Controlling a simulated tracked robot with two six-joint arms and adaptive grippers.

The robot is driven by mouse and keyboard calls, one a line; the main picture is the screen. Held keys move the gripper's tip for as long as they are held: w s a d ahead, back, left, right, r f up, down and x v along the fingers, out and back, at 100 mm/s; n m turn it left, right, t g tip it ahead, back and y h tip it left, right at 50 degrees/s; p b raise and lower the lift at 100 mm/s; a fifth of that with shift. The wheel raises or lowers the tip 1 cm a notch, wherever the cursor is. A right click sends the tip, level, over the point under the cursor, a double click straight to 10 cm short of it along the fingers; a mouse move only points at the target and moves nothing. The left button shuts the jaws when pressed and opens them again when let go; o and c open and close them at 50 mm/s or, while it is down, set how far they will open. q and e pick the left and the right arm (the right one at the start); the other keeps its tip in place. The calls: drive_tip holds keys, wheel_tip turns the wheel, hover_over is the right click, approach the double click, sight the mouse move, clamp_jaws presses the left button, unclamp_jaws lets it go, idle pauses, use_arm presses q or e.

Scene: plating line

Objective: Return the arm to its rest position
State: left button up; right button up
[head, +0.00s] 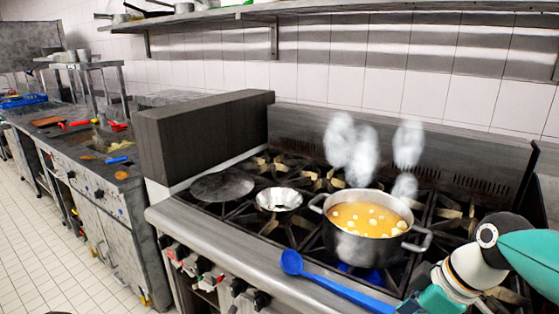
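My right arm (472,268), white with teal and black parts, comes in at the lower right, in front of the stove. Its end is cut off by the bottom edge, so its fingers do not show clearly. A blue ladle (335,286) slants across the stove front, bowl end to the left. Its handle runs down towards the end of my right arm; I cannot tell whether it is gripped. My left gripper is not in view.
A steaming pot of yellow soup (368,220) stands on the stove, over a blue flame. A small metal bowl (279,199) and a dark round pan (222,186) sit to its left. A shelf (210,17) runs above. A cluttered counter (75,148) stands at left, beside open floor (40,250).

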drive_tip(key=s+a+f+m+g, duration=0.1)
drive_tip(key=s+a+f+g, duration=0.15)
drive_tip(key=f, duration=0.85)
drive_tip(key=s+a+f+g, duration=0.1)
drive_tip(key=s+f+g, duration=0.25)
drive_tip(key=f, duration=0.65)
drive_tip(key=s+a+f+m, duration=0.3)
drive_tip(key=s+f, duration=0.4)
drive_tip(key=f, duration=0.2)
drive_tip(key=s+a+f+m, duration=0.3)
drive_tip(key=s+f, duration=0.3)
drive_tip(key=f, duration=0.2)
drive_tip(key=w+m+t, duration=0.1)
drive_tip(key=m, duration=0.1)
drive_tip(key=w+f+m+t, duration=0.1)
drive_tip(key=m, duration=0.1)
drive_tip(key=w+f+m+t, duration=0.1)
drive_tip(key=m+t, duration=0.1)
drive_tip(key=shift+w, duration=0.4)
drive_tip(key=shift+d, duration=0.1)
